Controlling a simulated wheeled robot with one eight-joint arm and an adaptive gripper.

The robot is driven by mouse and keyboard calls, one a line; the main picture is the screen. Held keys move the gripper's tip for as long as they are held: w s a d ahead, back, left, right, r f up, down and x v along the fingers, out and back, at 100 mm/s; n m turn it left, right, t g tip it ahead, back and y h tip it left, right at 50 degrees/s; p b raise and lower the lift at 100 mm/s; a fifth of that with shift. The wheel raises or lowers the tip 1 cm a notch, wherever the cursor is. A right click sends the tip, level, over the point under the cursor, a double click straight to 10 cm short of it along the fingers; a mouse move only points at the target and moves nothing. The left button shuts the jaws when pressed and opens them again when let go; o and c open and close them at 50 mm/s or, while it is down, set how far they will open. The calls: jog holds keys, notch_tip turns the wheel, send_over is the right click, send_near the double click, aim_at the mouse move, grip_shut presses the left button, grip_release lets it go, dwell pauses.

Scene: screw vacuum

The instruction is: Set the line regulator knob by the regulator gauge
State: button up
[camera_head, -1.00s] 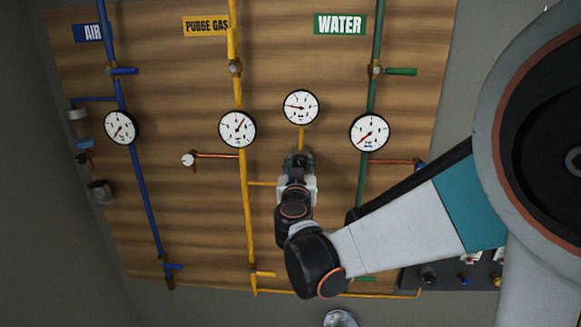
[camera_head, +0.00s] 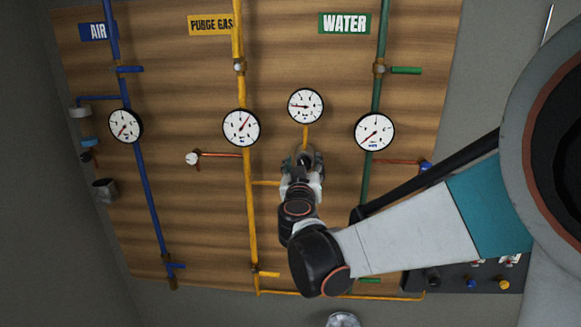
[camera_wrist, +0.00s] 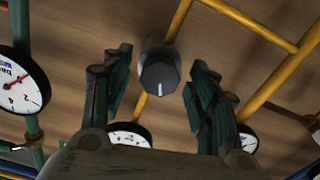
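The line regulator knob (camera_wrist: 159,72) is dark grey and round, with a white mark at the lower edge of its face in the wrist view. My gripper (camera_head: 304,160) is open around it, one finger on each side, with visible gaps. In the head view the gripper and wrist mostly hide the knob. The regulator gauge (camera_head: 306,106) is white with a black rim, just above the gripper on a short yellow pipe. Its red needle points left. In the wrist view the gauge (camera_wrist: 130,134) is partly hidden behind the gripper body.
The purge gas gauge (camera_head: 241,127) and yellow pipe stand left of my gripper. The water gauge (camera_head: 374,132) and green pipe (camera_head: 364,180) stand close on the right. The wooden board (camera_head: 200,220) is behind.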

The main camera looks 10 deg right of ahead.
jog(key=v, duration=0.7)
jog(key=shift+s, duration=0.3)
jog(key=s+d+f+g+b, duration=0.35)
jog(key=s+f+b, duration=0.25)
jog(key=f+b, duration=0.45)
jog(key=s+d+f+g+b, duration=0.3)
jog(key=s+d+f+b, duration=0.3)
jog(key=f, duration=0.7)
jog(key=s+a+f+n+g+y+b, duration=0.1)
jog(key=s+a+f+g+y+b, duration=0.1)
jog(key=s+f+b, duration=0.4)
jog(key=s+a+f+g+y+b, duration=0.1)
jog(key=s+a+f+y+b, duration=0.2)
jog(key=f+b, duration=0.8)
jog(key=s+a+f, duration=0.2)
jog(key=s+f, duration=0.2)
jog(key=shift+s+n+g+y, duration=0.25)
jog(key=shift+n+g+y, duration=0.05)
jog(key=shift+n+g, duration=0.1)
